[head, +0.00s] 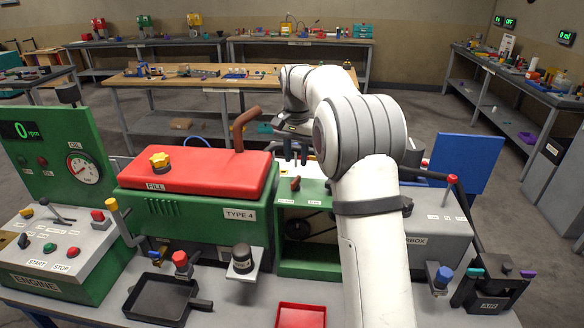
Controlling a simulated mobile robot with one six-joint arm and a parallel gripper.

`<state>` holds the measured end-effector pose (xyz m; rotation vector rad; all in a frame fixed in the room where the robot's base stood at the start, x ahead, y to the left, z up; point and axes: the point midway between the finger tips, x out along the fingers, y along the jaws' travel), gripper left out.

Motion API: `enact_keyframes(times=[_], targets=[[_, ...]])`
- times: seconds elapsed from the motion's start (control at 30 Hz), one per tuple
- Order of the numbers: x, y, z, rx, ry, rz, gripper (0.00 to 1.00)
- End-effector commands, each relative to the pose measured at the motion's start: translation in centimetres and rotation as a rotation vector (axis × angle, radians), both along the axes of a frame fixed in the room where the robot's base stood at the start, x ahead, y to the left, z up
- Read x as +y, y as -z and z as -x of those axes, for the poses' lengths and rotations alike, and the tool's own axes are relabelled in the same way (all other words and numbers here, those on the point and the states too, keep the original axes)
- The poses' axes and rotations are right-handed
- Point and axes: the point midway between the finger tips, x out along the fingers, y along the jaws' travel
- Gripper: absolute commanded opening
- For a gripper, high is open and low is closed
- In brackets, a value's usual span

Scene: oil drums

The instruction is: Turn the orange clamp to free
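The gripper seems apart from the handle. My white arm covers the area just to the right.
A red-topped TYPE 4 engine block (190,170) with a tall brown lever (239,130) stands close to the left. A grey gearbox (440,235) with a red-tipped lever is at right. A black pan (160,300) and a red tray (301,316) lie in front.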

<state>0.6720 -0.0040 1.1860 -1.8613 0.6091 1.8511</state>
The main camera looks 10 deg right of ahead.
Motion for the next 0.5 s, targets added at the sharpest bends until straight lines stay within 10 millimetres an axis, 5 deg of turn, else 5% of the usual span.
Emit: enact_keyframes(times=[0.17, 0.5], targets=[[0.0, 0.6, -1.1, 0.009, 0.025, 0.0, 0.33], [-0.1, 5.7, -1.0, 0.01, 0.025, 0.0, 0.33]])
